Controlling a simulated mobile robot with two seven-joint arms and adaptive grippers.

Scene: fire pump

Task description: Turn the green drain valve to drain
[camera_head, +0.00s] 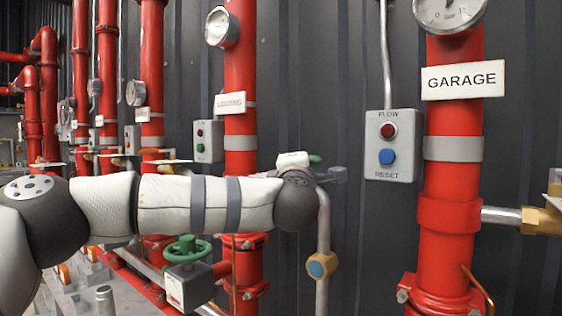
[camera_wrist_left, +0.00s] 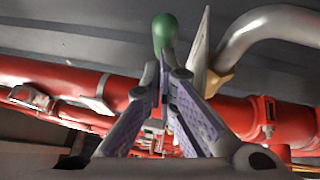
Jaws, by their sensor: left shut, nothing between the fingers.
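The green drain valve handle shows as a rounded green end (camera_wrist_left: 165,32) in the left wrist view, just beyond my left fingertips. In the head view only a small green piece (camera_head: 315,159) shows past my left wrist; the rest is hidden. My left gripper (camera_wrist_left: 168,78) is shut and empty, its fingertips together close to the green handle. I cannot tell whether they touch it. In the head view my left arm crosses from the left and hides most of the gripper. My right gripper is in neither view.
A thin pale plate (camera_wrist_left: 205,45) and a curved grey pipe (camera_wrist_left: 265,28) are close to the handle. A green handwheel (camera_head: 187,249) sits below my left arm. Red pipes (camera_head: 448,215) and a FLOW/RESET box (camera_head: 390,146) stand to the right.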

